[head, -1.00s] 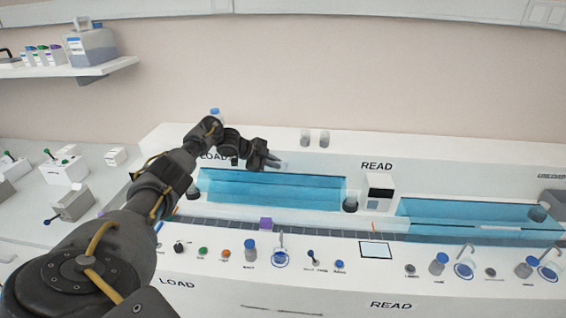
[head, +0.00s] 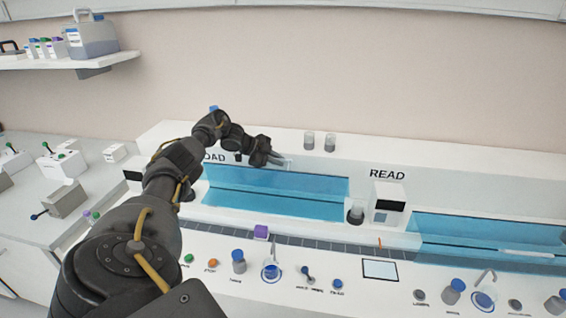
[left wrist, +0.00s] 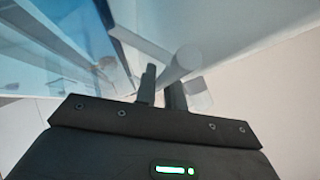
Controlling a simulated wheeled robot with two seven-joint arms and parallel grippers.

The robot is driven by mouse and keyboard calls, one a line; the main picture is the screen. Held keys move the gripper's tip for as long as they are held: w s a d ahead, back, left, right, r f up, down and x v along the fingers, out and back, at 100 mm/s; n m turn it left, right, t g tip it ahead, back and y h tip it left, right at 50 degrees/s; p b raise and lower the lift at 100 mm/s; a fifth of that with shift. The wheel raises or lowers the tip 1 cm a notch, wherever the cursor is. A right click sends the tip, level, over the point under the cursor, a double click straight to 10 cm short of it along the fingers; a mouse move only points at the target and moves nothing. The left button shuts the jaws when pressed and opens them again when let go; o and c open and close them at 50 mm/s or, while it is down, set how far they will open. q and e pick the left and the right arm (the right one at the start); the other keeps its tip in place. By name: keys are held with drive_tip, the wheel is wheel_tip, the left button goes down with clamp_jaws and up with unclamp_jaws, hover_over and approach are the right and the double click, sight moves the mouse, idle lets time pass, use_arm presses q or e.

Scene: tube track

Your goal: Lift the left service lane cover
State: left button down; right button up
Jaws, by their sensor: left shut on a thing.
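The left service lane cover (head: 275,182) is a clear blue panel under the LOAD lettering, left of READ. It lies over the left lane and looks down. A small pale handle (head: 288,163) shows at its upper back edge. My left gripper (head: 275,158) reaches over from the left to this handle. In the left wrist view, the dark fingers of my left gripper (left wrist: 162,88) are shut on a pale round bar, the handle (left wrist: 182,64). The blue panel (left wrist: 65,35) shows beside them at the left. My right gripper is not in view.
A second blue cover (head: 490,236) lies at the right, past a white box with a dark screen (head: 388,203). Two clear cylinders (head: 319,141) stand on the back ledge. The wall is behind.

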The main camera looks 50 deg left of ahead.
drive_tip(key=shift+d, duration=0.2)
use_arm(q)
drive_tip(key=c, duration=1.5)
unclamp_jaws()
drive_tip(key=shift+s, duration=0.1)
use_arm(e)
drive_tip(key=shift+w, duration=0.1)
use_arm(q)
drive_tip(key=shift+r, duration=0.1)
